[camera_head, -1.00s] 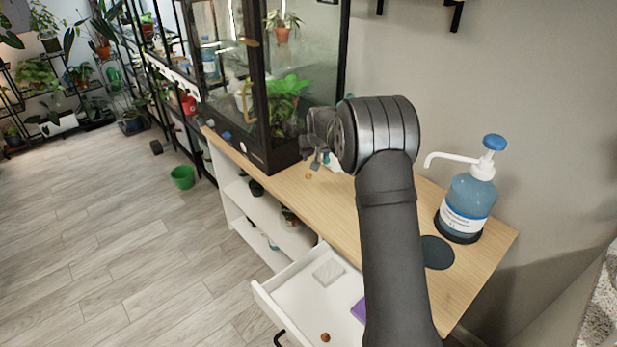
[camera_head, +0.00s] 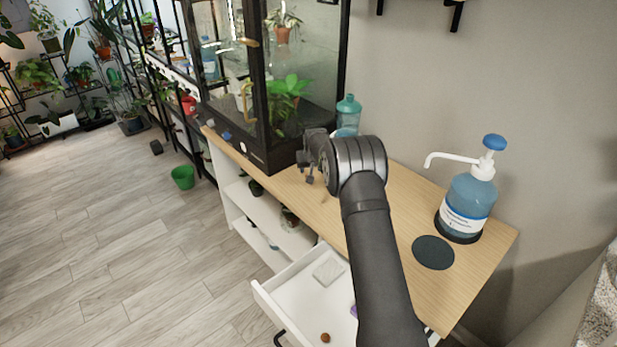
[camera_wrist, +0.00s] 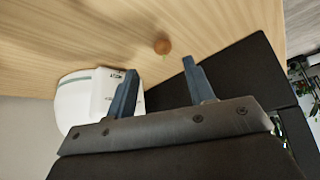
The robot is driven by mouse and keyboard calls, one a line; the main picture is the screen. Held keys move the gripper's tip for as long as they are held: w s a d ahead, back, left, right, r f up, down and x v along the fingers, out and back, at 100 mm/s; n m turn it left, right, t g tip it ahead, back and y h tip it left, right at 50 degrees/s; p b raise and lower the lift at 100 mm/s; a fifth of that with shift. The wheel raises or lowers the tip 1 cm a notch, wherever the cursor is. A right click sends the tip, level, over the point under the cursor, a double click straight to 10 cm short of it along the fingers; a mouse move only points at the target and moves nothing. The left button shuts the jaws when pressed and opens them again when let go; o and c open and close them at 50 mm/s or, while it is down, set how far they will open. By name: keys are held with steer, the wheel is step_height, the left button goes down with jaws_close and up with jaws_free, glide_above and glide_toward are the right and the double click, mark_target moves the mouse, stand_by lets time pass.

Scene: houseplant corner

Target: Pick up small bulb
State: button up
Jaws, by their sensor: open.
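A small round brown bulb (camera_wrist: 162,46) lies on the light wooden tabletop in the wrist view. It sits just beyond my fingertips, roughly in line with the gap between them, and does not touch either finger. My gripper (camera_wrist: 162,70) is open and empty. In the head view my gripper (camera_head: 308,174) is low over the table beside the glass cabinet, and the bulb on the tabletop cannot be made out there. A second, larger-looking brown bulb (camera_head: 325,337) lies in the open white drawer (camera_head: 285,300).
The black-framed glass cabinet (camera_head: 285,155) stands close to my gripper. A white container (camera_wrist: 75,100) is left of my fingers in the wrist view. A teal bottle (camera_head: 348,113) stands behind my wrist. A blue pump bottle (camera_head: 468,205) and dark round mat (camera_head: 433,252) are at right.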

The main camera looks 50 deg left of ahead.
steer(key=shift+s+x, duration=0.15)
steer(key=shift+x, duration=1.15)
steer(key=shift+s+x, duration=0.15)
steer(key=shift+x, duration=1.15)
jaws_close()
